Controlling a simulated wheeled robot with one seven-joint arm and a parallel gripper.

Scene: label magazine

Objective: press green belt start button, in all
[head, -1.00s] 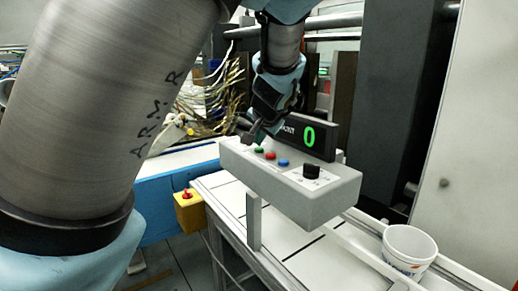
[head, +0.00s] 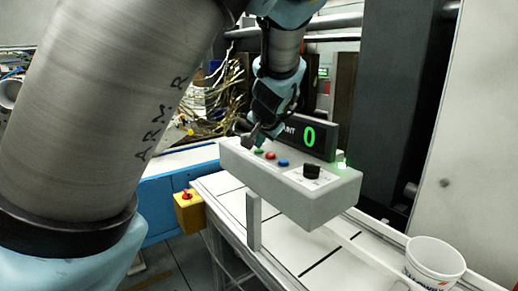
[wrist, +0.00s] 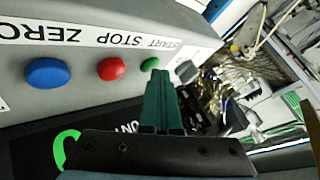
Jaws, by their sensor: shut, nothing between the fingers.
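The grey control box (head: 310,205) carries a green button (head: 258,151), a red button (head: 270,156), a blue button (head: 284,163) and a black knob (head: 311,171). In the wrist view the green button (wrist: 150,64) sits under the START label, beside the red button (wrist: 111,69). My gripper (head: 250,138) is shut and empty, its tips right at the green button. In the wrist view the gripper tips (wrist: 160,76) partly overlap the button's edge; I cannot tell if they touch it. A green light (head: 342,165) glows at the box's right end.
The counter display (head: 308,136) behind the buttons reads 0. A yellow box with a red button (head: 188,210) is at the left of the belt.

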